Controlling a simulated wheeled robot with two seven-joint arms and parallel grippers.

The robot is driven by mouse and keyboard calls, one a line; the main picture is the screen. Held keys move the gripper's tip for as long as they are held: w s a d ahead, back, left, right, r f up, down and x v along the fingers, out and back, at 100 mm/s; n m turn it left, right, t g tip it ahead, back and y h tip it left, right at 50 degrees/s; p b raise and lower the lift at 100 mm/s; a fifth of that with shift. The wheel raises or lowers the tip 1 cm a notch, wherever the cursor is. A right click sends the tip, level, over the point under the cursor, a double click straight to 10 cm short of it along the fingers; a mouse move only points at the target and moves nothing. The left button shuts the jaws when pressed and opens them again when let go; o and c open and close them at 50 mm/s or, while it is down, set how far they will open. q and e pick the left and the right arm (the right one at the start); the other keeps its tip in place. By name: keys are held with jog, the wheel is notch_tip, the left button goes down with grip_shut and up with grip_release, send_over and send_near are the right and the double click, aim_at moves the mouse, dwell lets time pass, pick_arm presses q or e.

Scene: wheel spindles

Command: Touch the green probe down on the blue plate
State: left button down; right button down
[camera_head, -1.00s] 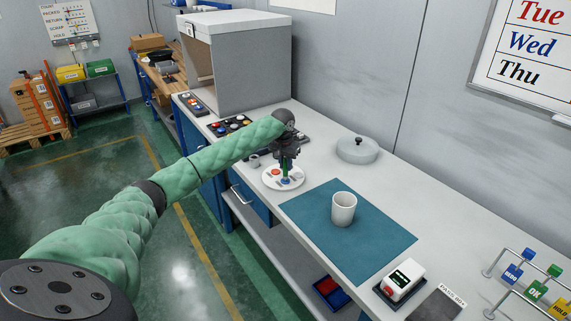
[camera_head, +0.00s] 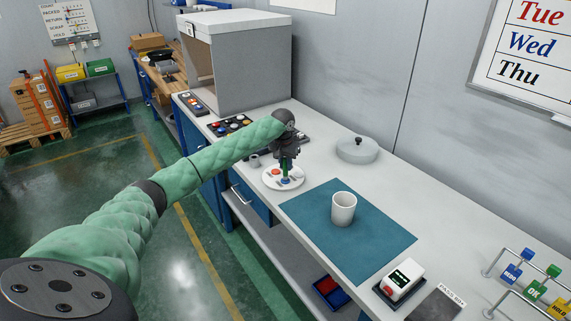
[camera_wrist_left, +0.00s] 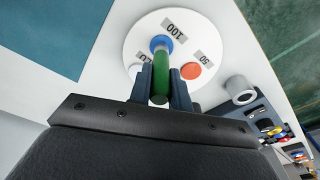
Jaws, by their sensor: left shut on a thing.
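The green probe (camera_head: 285,169) is held upright between the fingers of my left gripper (camera_head: 287,160), which is shut on it. In the left wrist view the probe (camera_wrist_left: 161,80) runs from between the fingers (camera_wrist_left: 160,88) to the blue plate (camera_wrist_left: 161,43). The blue plate (camera_head: 286,181) lies on a round white disc (camera_head: 268,181). The probe's lower end is over the blue plate; I cannot tell if they touch. The disc also bears an orange-red plate (camera_wrist_left: 191,71) and a pale one (camera_wrist_left: 135,70), with labels "100" and "50". My right gripper is not in view.
A teal mat (camera_head: 320,230) with a white cup (camera_head: 343,209) lies to the right of the disc. A grey round lid (camera_head: 357,150) is behind. A small grey cylinder (camera_wrist_left: 240,90) and button panels (camera_head: 229,125) stand close by on the left.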

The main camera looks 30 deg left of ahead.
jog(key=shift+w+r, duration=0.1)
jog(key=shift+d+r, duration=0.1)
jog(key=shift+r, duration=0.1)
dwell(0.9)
pick_arm(q)
jog(key=shift+p, duration=0.3)
